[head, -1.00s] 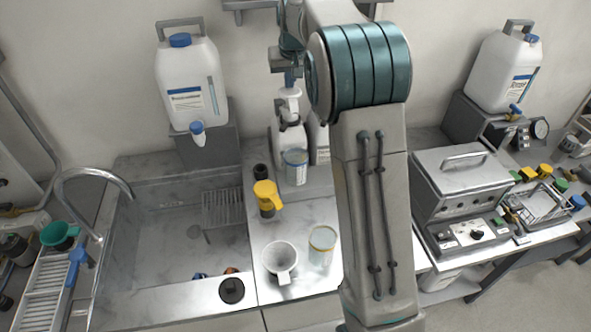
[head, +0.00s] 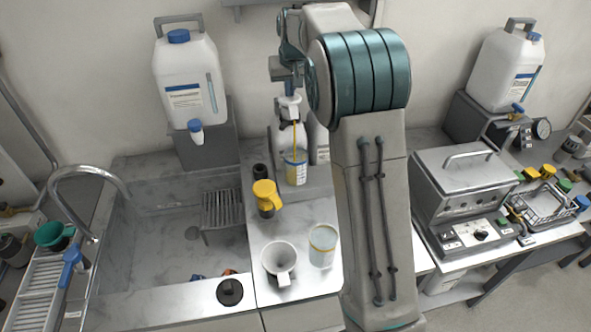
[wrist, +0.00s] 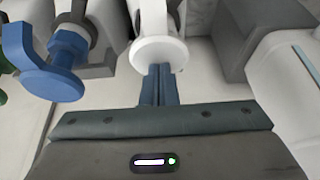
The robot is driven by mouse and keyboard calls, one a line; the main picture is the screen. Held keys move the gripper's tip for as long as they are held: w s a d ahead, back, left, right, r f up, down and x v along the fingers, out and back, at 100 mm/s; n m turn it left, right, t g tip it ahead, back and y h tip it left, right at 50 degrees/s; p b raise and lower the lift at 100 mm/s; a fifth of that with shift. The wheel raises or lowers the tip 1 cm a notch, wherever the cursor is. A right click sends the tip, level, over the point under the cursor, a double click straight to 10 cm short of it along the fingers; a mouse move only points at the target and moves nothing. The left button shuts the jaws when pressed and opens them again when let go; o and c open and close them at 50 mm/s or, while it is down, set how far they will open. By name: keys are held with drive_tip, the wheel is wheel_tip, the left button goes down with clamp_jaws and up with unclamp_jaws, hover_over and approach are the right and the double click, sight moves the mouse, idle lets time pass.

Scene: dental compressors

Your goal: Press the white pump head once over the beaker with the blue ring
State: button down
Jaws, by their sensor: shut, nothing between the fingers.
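The white pump head (head: 290,107) sits on a white bottle at the back of the counter; it also shows in the wrist view (wrist: 158,50). My gripper (head: 289,90) is shut and empty, its fingertips on top of the pump head; in the wrist view the closed fingers (wrist: 160,84) meet the white head. A thin yellow stream falls from the spout into the clear beaker with the blue ring (head: 296,171), which stands under it and holds some yellow liquid. A beaker with a yellow ring (head: 322,247) stands nearer the front.
A yellow-topped bottle (head: 266,198) and a white jug (head: 280,262) stand on the counter. The sink (head: 170,240) is left, a grey metal box unit (head: 465,190) right.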

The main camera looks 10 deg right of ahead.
drive_tip(key=shift+f, duration=0.3)
drive_tip(key=shift+r+p, duration=1.8)
drive_tip(key=shift+r, duration=0.5)
drive_tip(key=shift+r+p, duration=1.45)
drive_tip(key=shift+r, duration=1.55)
